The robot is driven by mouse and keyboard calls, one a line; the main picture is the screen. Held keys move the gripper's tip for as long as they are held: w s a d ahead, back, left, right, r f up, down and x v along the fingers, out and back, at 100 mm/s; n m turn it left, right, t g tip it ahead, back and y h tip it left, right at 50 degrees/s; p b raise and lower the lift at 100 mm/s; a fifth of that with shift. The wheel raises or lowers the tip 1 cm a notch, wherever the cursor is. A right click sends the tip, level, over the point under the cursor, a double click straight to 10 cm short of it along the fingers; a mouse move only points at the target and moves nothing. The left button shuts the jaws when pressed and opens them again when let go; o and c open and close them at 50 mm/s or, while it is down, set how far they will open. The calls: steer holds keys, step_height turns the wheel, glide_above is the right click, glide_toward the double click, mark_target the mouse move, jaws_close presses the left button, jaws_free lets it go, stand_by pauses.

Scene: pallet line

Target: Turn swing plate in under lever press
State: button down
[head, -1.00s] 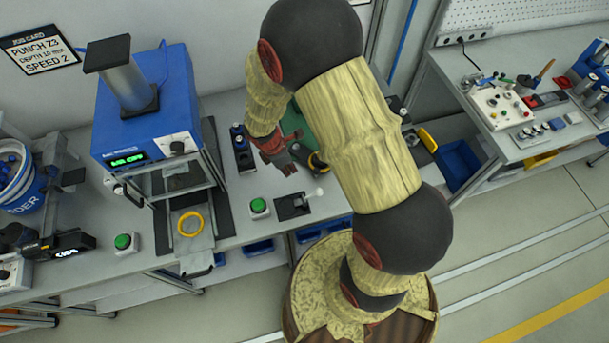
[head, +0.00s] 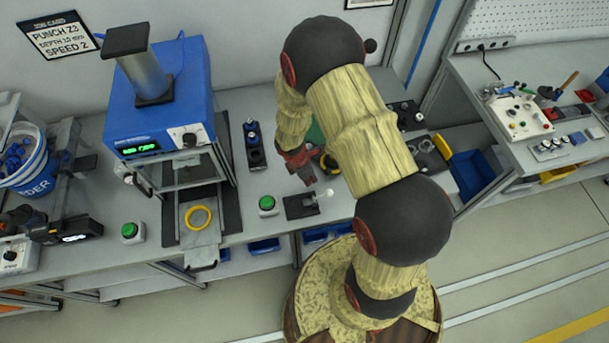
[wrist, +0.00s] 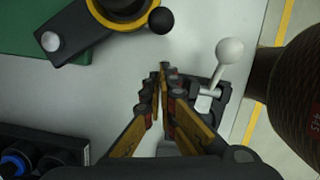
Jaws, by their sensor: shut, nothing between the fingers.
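A dark swing plate (wrist: 85,32) lies at the upper left of the wrist view, with a grey pin at one end, a yellow ring on it and a black knob. In the head view only its yellow-ringed end (head: 328,164) shows beside my gripper. A green base (wrist: 25,25) is next to the plate; the lever press itself is hidden behind my arm or out of frame. My gripper (wrist: 164,72) is shut and empty, its fingertips below and apart from the black knob. It also shows in the head view (head: 311,181).
A white-balled lever on a black base (wrist: 213,98) stands close right of my fingertips. A blue press (head: 165,110) with a yellow ring on its tray is to the left, and a green button (head: 267,203) is nearer. A black holder (head: 254,146) stands behind.

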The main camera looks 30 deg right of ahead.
steer(key=shift+d+r, duration=0.2)
steer(key=shift+d, duration=1.3)
steer(key=shift+s+d, duration=0.1)
steer(key=shift+d, duration=0.05)
